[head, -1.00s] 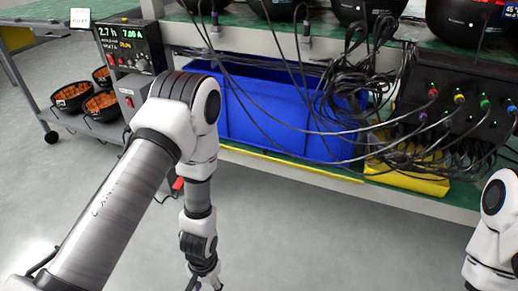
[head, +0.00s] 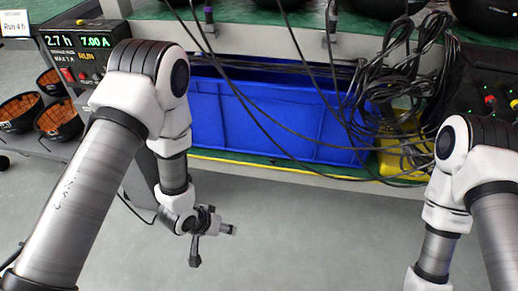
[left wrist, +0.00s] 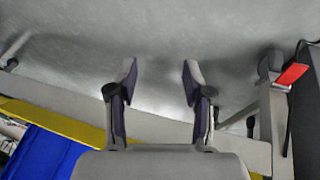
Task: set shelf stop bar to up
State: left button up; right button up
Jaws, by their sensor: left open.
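A thin yellow bar (head: 275,163) runs along the front edge of the lower shelf, below the blue bin. I take it for the shelf stop bar, though I cannot tell its position for certain. The yellow strip also shows at the left of the left wrist view (left wrist: 55,119). My left gripper (head: 215,246) is open and empty, in front of and below the shelf edge, apart from the bar. Its two spread fingers (left wrist: 160,75) show over bare floor in the left wrist view. My right gripper is out of the picture; only its arm shows.
A blue bin (head: 270,115) stands on the lower shelf (head: 345,178), with loose black cables (head: 395,75) hanging at its right. A red-ended part (left wrist: 291,74) on a grey post is right of my left gripper. The grey floor (head: 320,235) in front is clear.

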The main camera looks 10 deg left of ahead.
pick_arm(q)
jog(key=w+d+r+m+t+h, duration=0.1)
jog(key=w+d+r, duration=0.2)
jog(key=w+r, duration=0.45)
jog(key=m+t+h, duration=0.2)
jog(key=m, duration=0.1)
send_near(271, 159)
jog(key=x, duration=0.2)
jog(key=b+x, duration=0.2)
jog(key=x, duration=0.4)
jog(key=shift+f, duration=0.15)
jog(key=shift+w+d+f, duration=0.25)
jog(key=shift+w+d, duration=0.1)
grip_shut()
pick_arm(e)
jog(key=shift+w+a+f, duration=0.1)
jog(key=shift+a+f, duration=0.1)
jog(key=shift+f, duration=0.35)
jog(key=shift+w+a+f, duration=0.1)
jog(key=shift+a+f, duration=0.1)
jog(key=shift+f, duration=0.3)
